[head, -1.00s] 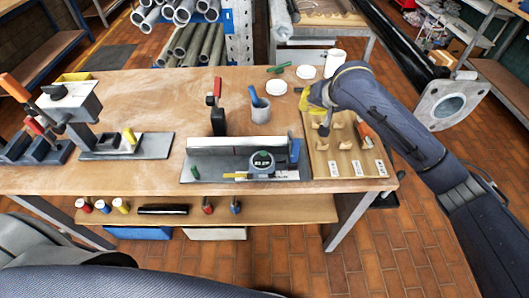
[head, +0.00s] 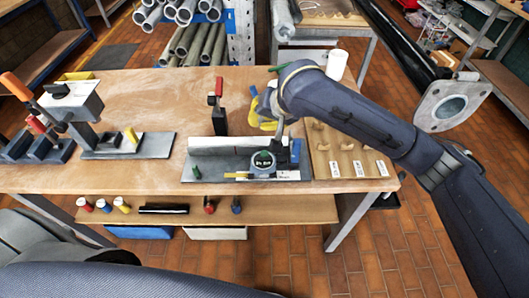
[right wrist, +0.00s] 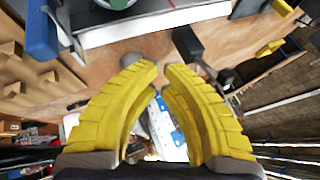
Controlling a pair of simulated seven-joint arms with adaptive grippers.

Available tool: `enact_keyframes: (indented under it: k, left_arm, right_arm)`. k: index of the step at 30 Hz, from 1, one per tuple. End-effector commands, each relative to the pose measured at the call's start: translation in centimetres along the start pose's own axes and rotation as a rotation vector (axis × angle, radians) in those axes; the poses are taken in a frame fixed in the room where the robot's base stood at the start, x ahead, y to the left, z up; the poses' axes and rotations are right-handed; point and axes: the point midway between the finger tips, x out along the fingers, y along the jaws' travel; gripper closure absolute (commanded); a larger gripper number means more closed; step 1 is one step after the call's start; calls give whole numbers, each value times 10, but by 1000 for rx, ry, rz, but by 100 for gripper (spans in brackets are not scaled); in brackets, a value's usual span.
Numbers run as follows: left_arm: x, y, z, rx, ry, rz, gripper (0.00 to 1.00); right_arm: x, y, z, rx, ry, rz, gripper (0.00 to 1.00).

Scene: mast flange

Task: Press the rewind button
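A tape measure (head: 263,163) with a round dark face and a small display sits on the grey metal plate (head: 215,172) in the head view. Its rewind button is too small to make out. My right gripper (head: 262,112), with yellow fingers, is behind and above the tape measure, clear of it; the wrist partly hides it. In the right wrist view its curved yellow fingertips (right wrist: 161,66) come almost together with nothing held between them. A rounded green-edged part (right wrist: 118,3), perhaps of the tape measure, is cut off at the top. My left gripper is not in view.
A pale upright rail (head: 225,144) and a blue block (head: 295,152) stand on the plate close to my right gripper. A red-handled clamp (head: 218,115) is behind. A wooden board (head: 350,160) lies to the right.

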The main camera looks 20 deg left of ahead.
Motion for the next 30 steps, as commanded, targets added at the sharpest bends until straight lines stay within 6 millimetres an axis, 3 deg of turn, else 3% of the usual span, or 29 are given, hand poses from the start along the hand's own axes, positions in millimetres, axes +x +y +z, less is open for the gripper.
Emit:
enact_keyframes:
  k: [10,30]
  left_arm:
    - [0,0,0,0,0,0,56]
    - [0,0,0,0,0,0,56]
  right_arm:
    - [8,5,4,3,-1,0,100]
    - [62,34,33,2,-1,1,100]
